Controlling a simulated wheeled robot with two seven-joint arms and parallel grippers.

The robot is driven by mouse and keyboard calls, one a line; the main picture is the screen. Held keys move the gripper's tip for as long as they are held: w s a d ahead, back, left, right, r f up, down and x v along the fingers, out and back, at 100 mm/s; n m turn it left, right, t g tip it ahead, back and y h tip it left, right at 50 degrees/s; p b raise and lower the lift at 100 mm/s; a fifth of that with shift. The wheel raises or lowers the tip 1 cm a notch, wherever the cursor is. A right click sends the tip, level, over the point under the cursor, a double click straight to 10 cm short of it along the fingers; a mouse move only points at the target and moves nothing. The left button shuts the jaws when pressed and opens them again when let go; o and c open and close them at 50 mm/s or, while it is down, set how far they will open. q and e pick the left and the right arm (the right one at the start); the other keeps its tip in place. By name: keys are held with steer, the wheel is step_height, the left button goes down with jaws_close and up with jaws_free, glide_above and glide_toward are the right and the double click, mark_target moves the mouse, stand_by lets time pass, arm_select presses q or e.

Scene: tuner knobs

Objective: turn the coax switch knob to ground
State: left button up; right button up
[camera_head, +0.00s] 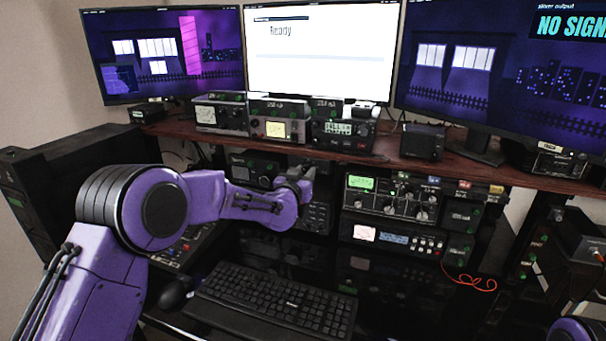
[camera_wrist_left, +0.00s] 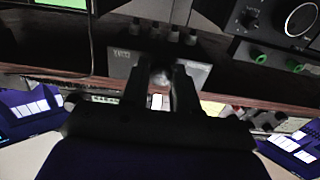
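In the left wrist view, a small grey box (camera_wrist_left: 122,64) with faint lettering hangs under the shelf edge, and I take it for the coax switch. A rounded grey knob (camera_wrist_left: 161,77) on its face sits between the two dark fingers of my left gripper (camera_wrist_left: 160,84). The fingers stand apart on either side of the knob; I see no clear contact. The knob's pointer and position marks are not readable. In the head view my left gripper (camera_head: 306,181) is below the shelf and hides the switch. My right gripper is out of view.
A wooden shelf (camera_head: 400,160) above carries several radios and three monitors. A tuner unit (camera_head: 392,197) with knobs is right of my left gripper, with another unit (camera_head: 390,238) below. A keyboard (camera_head: 275,300) and mouse (camera_head: 176,291) lie in front. A red cable (camera_head: 470,281) hangs lower right.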

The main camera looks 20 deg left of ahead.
arm_select(q)
jaws_close()
steer(key=shift+a, duration=0.3)
steer(key=shift+d, duration=0.25)
steer(key=n, duration=0.3)
steer(key=shift+n+b, duration=0.3)
steer(key=shift+b, duration=0.1)
steer(key=shift+n+b, duration=0.55)
steer(key=shift+n, duration=1.55)
steer(key=o, duration=0.6)
jaws_free()
steer(key=shift+s, duration=0.1)
